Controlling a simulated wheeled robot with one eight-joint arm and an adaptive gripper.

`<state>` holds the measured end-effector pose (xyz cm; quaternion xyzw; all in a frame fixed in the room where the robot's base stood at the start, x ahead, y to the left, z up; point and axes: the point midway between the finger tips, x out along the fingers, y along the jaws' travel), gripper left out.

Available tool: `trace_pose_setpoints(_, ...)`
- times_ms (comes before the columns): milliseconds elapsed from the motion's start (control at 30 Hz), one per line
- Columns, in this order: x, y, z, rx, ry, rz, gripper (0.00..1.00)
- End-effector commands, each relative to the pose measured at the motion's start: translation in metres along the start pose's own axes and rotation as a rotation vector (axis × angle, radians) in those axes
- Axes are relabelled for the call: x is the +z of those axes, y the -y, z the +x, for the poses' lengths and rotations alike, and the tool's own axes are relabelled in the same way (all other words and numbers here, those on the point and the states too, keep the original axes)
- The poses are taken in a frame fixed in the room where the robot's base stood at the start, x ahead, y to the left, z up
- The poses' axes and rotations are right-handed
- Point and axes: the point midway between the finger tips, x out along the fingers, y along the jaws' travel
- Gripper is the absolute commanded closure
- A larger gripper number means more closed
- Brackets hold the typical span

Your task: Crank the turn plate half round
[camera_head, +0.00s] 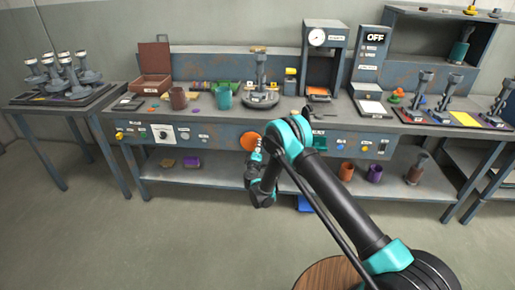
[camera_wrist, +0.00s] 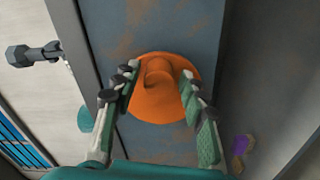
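The orange round crank disc (camera_head: 247,141) is on the front panel of the workbench. In the wrist view the orange disc (camera_wrist: 150,108) has a raised orange knob (camera_wrist: 158,72) near its top edge. My gripper (camera_wrist: 159,76) is open, with one finger on each side of the knob and a small gap at each side. In the head view my arm hides part of the disc, and the fingertips are hard to make out. A round grey plate (camera_head: 259,101), which looks like the turn plate, sits on the bench above the crank, with an upright grey part (camera_head: 261,72) on it.
A side table (camera_head: 27,105) stands left. The lower shelf (camera_head: 215,180) carries small parts. Floor in front is clear.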

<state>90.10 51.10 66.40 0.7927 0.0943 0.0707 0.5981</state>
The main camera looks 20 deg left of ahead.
Motion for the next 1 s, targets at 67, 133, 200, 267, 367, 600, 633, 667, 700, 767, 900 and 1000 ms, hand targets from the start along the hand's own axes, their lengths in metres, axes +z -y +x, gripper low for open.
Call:
trace_pose_setpoints(67,0.000,0.000,0.000,0.000,0.000,-0.001,0.53)
trace_pose_setpoints(133,0.000,0.000,0.000,0.000,0.000,-0.001,0.53)
trace_pose_setpoints(200,0.000,-0.001,0.000,0.001,0.000,-0.001,0.53)
trace_pose_setpoints(267,0.000,-0.001,0.000,0.001,0.000,-0.001,0.53)
trace_pose_setpoints(367,-0.001,-0.004,0.000,0.001,0.000,-0.001,0.53)
trace_pose_setpoints(600,-0.011,-0.036,0.000,0.001,-0.001,-0.002,0.53)
trace_pose_setpoints(633,-0.012,-0.042,0.000,0.001,-0.001,-0.002,0.53)
trace_pose_setpoints(667,-0.014,-0.047,0.000,0.001,-0.001,-0.002,0.53)
trace_pose_setpoints(700,-0.016,-0.054,0.000,0.001,-0.002,-0.003,0.53)
trace_pose_setpoints(767,-0.019,-0.064,-0.001,0.002,-0.002,-0.003,0.52)
trace_pose_setpoints(900,-0.023,-0.084,-0.001,0.003,0.001,-0.005,0.34)
trace_pose_setpoints(1000,-0.026,-0.092,-0.001,0.003,0.000,-0.004,0.50)
